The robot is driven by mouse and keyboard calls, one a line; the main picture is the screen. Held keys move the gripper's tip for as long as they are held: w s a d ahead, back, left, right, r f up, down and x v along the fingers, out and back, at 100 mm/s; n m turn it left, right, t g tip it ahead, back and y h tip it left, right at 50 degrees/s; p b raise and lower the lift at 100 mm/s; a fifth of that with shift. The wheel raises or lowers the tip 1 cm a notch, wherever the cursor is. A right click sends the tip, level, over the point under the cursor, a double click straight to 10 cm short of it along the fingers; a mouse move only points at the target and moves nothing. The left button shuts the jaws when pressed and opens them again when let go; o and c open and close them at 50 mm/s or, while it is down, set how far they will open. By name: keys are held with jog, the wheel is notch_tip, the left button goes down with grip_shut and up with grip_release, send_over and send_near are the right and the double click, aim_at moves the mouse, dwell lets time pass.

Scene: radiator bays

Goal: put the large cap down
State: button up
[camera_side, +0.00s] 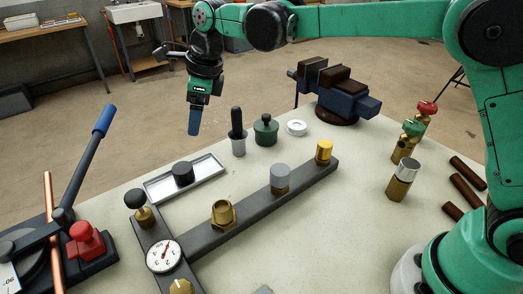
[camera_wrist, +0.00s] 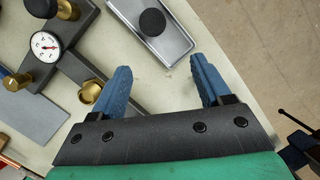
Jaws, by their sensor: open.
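A black round cap (camera_side: 182,172), which looks like the large cap, sits in the shallow metal tray (camera_side: 210,158). It also shows in the wrist view (camera_wrist: 152,22), in the tray (camera_wrist: 172,42). My gripper (camera_side: 193,120) is above the table, behind the tray in the side view. In the wrist view my gripper (camera_wrist: 160,76) has its two blue fingers spread, with nothing between them. The cap lies beyond the fingertips, apart from them.
A dark manifold bar (camera_side: 250,200) carries an open brass fitting (camera_side: 223,213), a grey-topped fitting (camera_side: 280,177) and a gauge (camera_side: 164,256). A dark-handled tool (camera_side: 237,132), green container (camera_side: 266,130) and vise (camera_side: 340,92) stand behind. Brass valves (camera_side: 402,180) stand right.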

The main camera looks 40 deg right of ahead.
jog(key=s+d+r+n+t, duration=0.2)
jog(key=s+d+r+n, duration=0.2)
jog(key=s+d+n, duration=0.65)
jog(key=s+d+f+n+t+h, duration=0.1)
jog(key=s+d+f+n, duration=0.1)
jog(key=n, duration=0.5)
jog(key=s+d+f+n+t+h, duration=0.1)
jog(key=s+d+f+n, duration=0.1)
jog(key=s+n, duration=0.3)
jog(key=shift+s+d+f+n+t, duration=0.15)
jog(key=shift+f+n+t, duration=0.2)
jog(key=shift+n, duration=0.6)
